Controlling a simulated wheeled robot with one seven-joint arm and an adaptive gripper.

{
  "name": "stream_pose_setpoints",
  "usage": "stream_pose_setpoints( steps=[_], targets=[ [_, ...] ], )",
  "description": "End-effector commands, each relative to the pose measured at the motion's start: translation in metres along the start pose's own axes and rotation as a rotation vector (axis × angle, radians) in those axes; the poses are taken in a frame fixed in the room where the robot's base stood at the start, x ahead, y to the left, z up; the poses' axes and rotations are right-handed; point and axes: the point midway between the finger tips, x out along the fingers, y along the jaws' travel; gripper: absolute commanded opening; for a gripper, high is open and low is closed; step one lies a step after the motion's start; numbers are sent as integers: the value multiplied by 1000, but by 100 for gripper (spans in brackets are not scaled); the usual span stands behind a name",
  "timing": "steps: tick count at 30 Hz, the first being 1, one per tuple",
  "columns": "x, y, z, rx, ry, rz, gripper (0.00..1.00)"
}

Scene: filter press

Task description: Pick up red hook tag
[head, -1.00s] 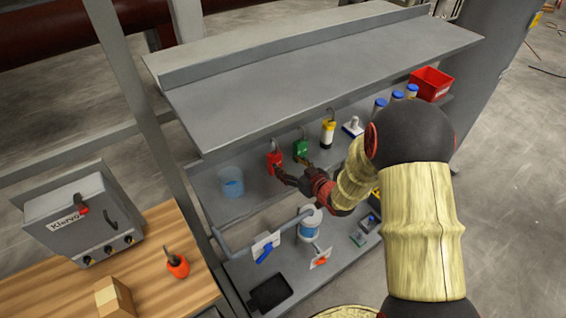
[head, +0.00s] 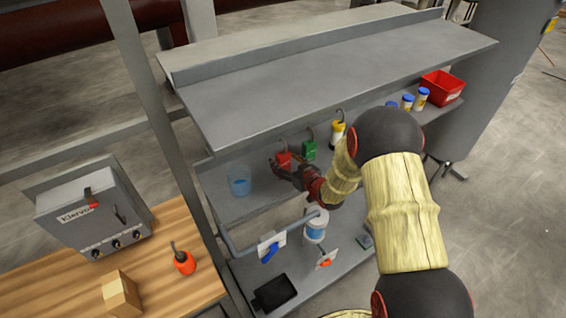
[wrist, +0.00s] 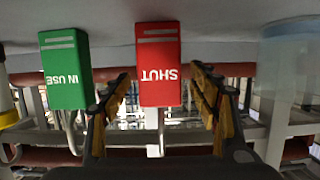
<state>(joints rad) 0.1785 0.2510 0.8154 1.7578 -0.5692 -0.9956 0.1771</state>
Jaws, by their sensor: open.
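The red hook tag (head: 284,160) stands on the middle shelf, its hook pointing up in the head view. The wrist view is upside down and shows the tag (wrist: 159,65) with the word SHUT on its face. My gripper (head: 281,170) is open at the front of the tag. In the wrist view the tag lies between the two spread fingers (wrist: 160,82), with a gap on each side. I cannot tell how far the fingertips reach along it.
A clear container with blue contents (head: 240,181) is to the left. The upper shelf (head: 330,75) overhangs them.

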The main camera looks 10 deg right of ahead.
Motion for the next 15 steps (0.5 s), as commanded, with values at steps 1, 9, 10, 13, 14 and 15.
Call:
stream_pose_setpoints(
  steps=[1,9,10,13,14,15],
  targets=[
    [0,0,0,0,0,0,61],
    [0,0,0,0,1,1,48],
    [0,0,0,0,1,1,46],
    [0,0,0,0,1,1,40],
    [0,0,0,0,1,1,38],
    [0,0,0,0,1,1,36]
  ],
)
